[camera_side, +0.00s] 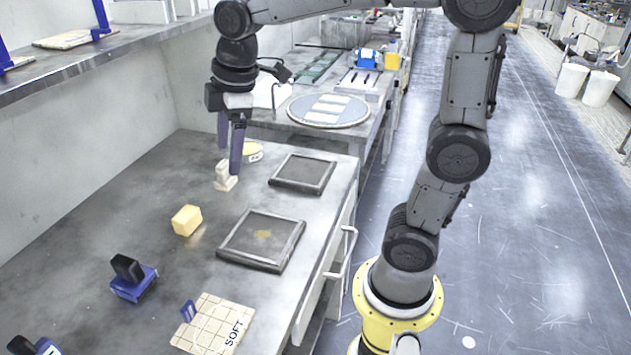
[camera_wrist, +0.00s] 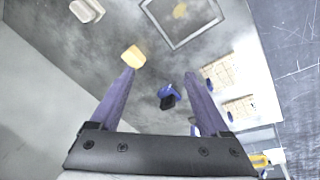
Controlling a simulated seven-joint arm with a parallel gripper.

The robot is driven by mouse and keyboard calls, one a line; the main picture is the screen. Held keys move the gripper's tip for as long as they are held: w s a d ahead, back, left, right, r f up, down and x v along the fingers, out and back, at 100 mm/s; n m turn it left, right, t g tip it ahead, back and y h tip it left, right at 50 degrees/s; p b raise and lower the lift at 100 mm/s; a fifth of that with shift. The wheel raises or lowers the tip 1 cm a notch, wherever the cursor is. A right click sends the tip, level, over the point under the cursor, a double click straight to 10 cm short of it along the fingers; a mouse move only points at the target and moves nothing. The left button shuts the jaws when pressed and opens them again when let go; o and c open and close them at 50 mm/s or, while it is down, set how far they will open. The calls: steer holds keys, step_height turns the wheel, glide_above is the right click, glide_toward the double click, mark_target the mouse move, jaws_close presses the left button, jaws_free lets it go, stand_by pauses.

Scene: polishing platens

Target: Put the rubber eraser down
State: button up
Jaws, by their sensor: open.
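The yellow block (camera_side: 187,220), which looks like the rubber eraser, rests on the grey bench left of the nearer framed plate. In the wrist view it (camera_wrist: 133,57) shows by the left fingertip. My gripper (camera_side: 230,160) is open, with nothing between its purple fingers (camera_wrist: 160,80). It hangs over the bench beyond the yellow block, apart from it. A pale off-white block (camera_side: 226,180) sits just under the fingertips in the side view; touching or not, I cannot tell. The wrist view has a pale block (camera_wrist: 87,10) at the top left.
Two dark framed plates (camera_side: 262,240) (camera_side: 302,174) lie along the bench's right side. A blue and black tool (camera_side: 132,278) and a board marked SOFT (camera_side: 213,325) are at the front. A round yellowish item (camera_side: 253,151) is behind the gripper. Bare bench surrounds the yellow block.

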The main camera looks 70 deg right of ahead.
steer(key=s+f+m+t, duration=0.2)
steer(key=s+m, duration=0.7)
steer(key=s, duration=0.7)
steer(key=shift+s+a+f+t, duration=0.2)
steer(key=shift+f+t, duration=0.2)
steer(key=shift+f, duration=0.45)
steer(key=shift+o, duration=0.4)
